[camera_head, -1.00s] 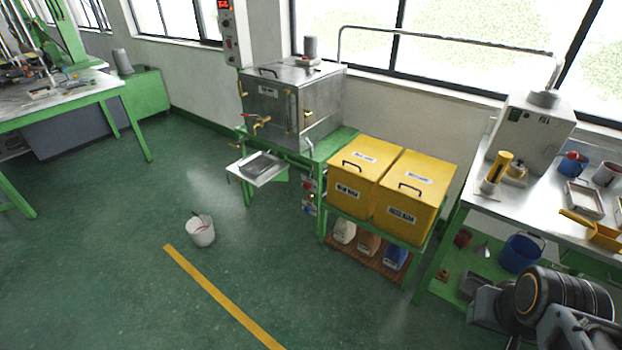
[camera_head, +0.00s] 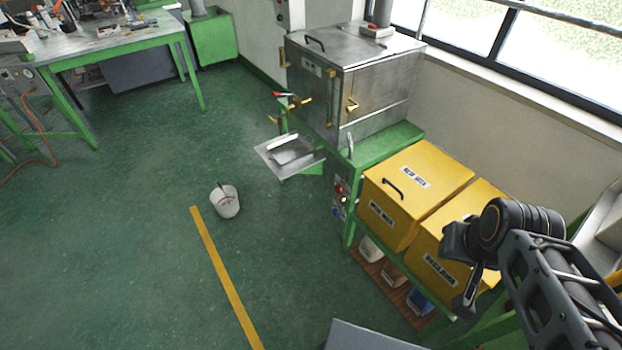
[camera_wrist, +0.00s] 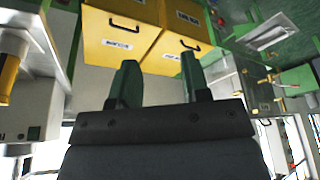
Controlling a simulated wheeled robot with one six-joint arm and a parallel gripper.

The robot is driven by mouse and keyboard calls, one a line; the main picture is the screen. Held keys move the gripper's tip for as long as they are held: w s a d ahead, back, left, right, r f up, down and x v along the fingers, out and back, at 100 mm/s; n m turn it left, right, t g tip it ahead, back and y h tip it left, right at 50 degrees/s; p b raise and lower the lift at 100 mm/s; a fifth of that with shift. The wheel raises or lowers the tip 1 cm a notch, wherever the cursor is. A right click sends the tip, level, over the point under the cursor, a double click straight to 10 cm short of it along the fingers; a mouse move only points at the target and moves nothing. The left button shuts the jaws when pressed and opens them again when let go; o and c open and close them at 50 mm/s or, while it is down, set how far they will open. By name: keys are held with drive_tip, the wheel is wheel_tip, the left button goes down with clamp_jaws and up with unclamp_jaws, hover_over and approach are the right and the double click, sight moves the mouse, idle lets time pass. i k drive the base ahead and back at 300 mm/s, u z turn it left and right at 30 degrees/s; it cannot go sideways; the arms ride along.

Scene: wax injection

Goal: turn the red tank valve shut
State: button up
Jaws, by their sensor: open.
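The red tank valve (camera_head: 283,94) is a small red lever on a brass tap at the left of the steel tank (camera_head: 322,95), in the head view. The tap sticks out above a small metal tray (camera_head: 268,155). In the wrist view the tank (camera_wrist: 258,92) is partly seen at the right, too small to read the lever's angle. My gripper (camera_wrist: 159,75) is open and empty, its two green-dark fingers apart. In the head view my arm is at lower right, in front of the yellow bins, well away from the valve.
Two yellow bins (camera_head: 418,190) stand on a green stand right of the tank, close to my arm. A white bucket (camera_head: 226,203) stands on the floor near a yellow line (camera_head: 225,275). A workbench (camera_head: 110,45) is at far left.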

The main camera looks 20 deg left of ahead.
sight(338, 189)
drive_tip(key=u, duration=0.95)
drive_tip(key=i, duration=1.1)
drive_tip(key=u, duration=0.95)
